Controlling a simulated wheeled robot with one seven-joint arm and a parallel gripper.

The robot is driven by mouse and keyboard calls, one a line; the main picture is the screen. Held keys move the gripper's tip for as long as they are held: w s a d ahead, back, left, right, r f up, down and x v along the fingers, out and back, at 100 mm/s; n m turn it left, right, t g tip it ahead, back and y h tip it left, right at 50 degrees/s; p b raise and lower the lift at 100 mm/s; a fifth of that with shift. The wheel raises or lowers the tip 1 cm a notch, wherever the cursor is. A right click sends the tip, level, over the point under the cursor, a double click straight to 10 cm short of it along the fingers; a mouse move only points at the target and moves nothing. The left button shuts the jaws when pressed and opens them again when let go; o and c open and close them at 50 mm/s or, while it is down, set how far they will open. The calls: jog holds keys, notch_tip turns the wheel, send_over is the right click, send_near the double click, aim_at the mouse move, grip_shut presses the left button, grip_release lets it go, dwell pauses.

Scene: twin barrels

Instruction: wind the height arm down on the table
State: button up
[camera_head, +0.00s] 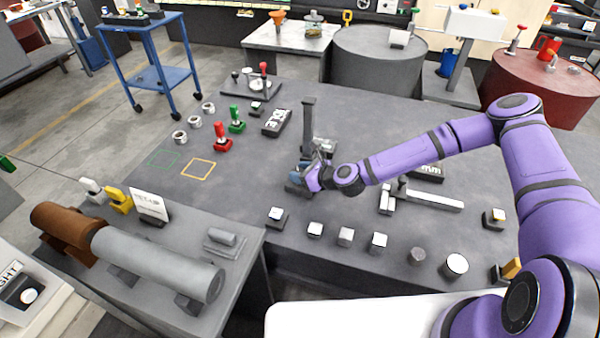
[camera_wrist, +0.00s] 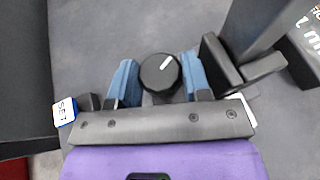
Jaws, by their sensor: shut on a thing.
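The height stand has a dark upright post (camera_head: 308,122) on the dark table, with a grey arm (camera_head: 322,147) partway up it. In the wrist view the post (camera_wrist: 258,28) rises at the upper right, with dark arm blocks beside it. My gripper (camera_head: 301,176) is at the stand's near side, low over the table. In the wrist view its blue fingers are on either side of a round black knob (camera_wrist: 160,74) and shut on it. The knob's white line points up and to the right. My gripper hides most of the knob and the stand's base in the head view.
Red (camera_head: 222,137) and green (camera_head: 236,120) handles and a black labelled box (camera_head: 277,122) stand left of the post. A white bar fixture (camera_head: 430,200) lies to the right. Several small blocks line the near edge.

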jog(key=shift+n+g, duration=0.3)
jog(key=shift+g, duration=0.1)
jog(key=o, duration=0.7)
jog(key=shift+c, duration=0.2)
jog(key=v, duration=1.1)
jog(key=shift+f, duration=0.25)
